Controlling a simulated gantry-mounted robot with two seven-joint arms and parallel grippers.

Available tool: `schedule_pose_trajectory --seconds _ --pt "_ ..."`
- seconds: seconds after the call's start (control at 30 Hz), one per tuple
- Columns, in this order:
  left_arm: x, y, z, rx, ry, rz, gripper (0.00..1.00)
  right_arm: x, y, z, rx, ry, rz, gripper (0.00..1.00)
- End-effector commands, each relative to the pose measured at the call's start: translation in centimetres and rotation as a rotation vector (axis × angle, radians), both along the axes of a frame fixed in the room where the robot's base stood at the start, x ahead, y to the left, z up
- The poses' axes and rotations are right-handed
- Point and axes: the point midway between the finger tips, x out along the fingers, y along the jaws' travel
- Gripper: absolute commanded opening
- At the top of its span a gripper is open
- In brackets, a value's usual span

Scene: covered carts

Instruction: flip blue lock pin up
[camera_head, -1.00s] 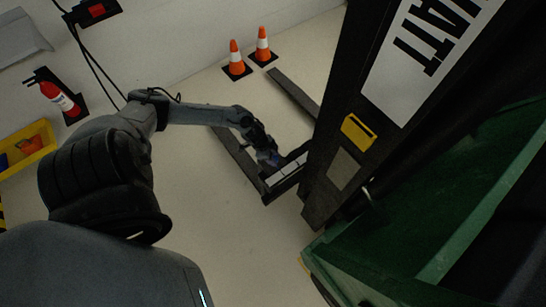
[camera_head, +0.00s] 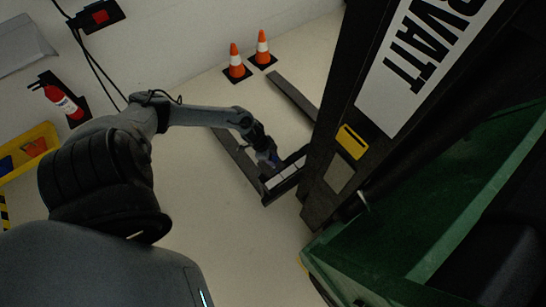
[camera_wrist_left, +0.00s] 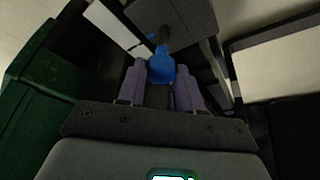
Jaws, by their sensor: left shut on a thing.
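The blue lock pin (camera_wrist_left: 161,66) shows in the left wrist view between the two purple-grey fingers of my left gripper (camera_wrist_left: 160,84). The gripper is shut on the pin's rounded blue end. The pin's thinner stem runs up to a dark block (camera_wrist_left: 180,25) on the cart frame. In the head view my left gripper (camera_head: 269,157) is low over the dark frame with white strips, and the blue pin (camera_head: 273,156) is a small spot at its tip. My right gripper is not in view.
A dark upright with a lettered white panel (camera_head: 390,95) stands right of my left gripper. A green cart (camera_head: 385,265) fills the lower right. Two orange cones (camera_head: 236,62) stand by the wall. A red extinguisher (camera_head: 62,100) is at the left. Open floor (camera_head: 235,235) lies below the gripper.

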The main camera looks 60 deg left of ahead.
Motion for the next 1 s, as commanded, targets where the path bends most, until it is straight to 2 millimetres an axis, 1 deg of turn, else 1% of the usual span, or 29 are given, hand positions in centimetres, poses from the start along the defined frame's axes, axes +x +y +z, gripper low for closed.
schedule_pose_trajectory --seconds 0.03,0.1,0.13,0.27,0.3,0.53,0.67,0.77,1.0 --pt "0.3 -0.2 0.4 -0.007 -0.008 -0.005 0.00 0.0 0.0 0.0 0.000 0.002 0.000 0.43" --pt "0.3 -0.2 0.4 -0.007 -0.008 -0.005 0.00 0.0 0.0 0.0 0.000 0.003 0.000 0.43" --pt "0.4 -0.2 0.4 -0.007 -0.008 -0.005 0.38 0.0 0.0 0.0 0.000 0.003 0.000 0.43" --pt "0.3 -0.2 0.4 -0.007 -0.007 -0.004 0.58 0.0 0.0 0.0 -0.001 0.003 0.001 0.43" --pt "0.3 -0.2 0.4 -0.006 -0.006 -0.004 0.60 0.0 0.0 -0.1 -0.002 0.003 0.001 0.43" --pt "0.2 -0.1 0.3 -0.005 -0.005 -0.003 0.60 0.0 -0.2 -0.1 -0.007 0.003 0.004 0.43" --pt "0.0 0.0 0.7 -0.004 -0.005 -0.002 0.60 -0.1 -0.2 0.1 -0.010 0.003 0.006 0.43" --pt "-0.3 0.2 1.6 -0.004 -0.003 -0.003 0.60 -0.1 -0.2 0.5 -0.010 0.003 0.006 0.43" --pt "-1.5 1.1 5.4 -0.003 -0.004 -0.005 0.60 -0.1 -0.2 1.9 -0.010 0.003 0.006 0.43"
